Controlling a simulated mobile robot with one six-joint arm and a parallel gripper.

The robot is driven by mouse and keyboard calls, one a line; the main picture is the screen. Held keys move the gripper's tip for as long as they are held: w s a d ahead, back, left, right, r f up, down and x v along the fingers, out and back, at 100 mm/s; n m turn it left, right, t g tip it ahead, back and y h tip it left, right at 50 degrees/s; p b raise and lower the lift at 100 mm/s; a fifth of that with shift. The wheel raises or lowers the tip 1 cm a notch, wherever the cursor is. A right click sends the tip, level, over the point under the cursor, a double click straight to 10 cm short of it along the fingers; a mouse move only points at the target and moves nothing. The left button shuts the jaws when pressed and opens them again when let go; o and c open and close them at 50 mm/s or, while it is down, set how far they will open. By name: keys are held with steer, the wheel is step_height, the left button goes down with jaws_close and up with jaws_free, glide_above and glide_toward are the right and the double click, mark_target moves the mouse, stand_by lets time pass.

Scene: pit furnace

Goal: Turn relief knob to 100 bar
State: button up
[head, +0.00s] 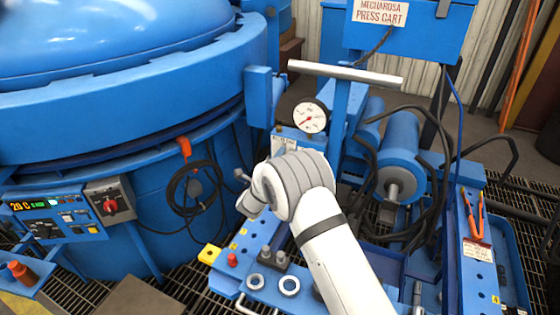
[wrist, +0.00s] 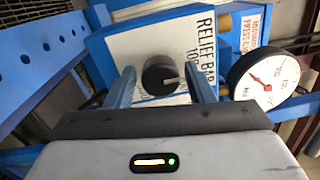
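The relief knob (wrist: 160,76) is a round black knob with a light pointer line, on a white plate lettered "RELIEF BAR" (wrist: 205,45) in the wrist view. My gripper (wrist: 163,88) has one finger on each side of the knob, with gaps visible, so it looks open around it. Whether the fingertips touch the knob cannot be told. The pressure gauge (wrist: 264,84) has a white dial and a red needle, right of the plate; it also shows in the head view (head: 310,117). In the head view my arm hides the knob and most of the plate.
The press cart carries a blue cylinder (head: 400,155), black hoses and a grey T-bar handle (head: 345,74). Orange-handled pliers (head: 473,214) lie on its right side. A large blue furnace (head: 130,110) stands at left, with a control panel (head: 55,215) and a coiled black cable (head: 192,195).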

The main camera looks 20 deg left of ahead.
steer(key=shift+o, duration=0.7)
steer(key=shift+s, duration=0.1)
steer(key=s, duration=0.7)
steer(key=shift+s+a+f, duration=0.2)
steer(key=shift+s, duration=0.1)
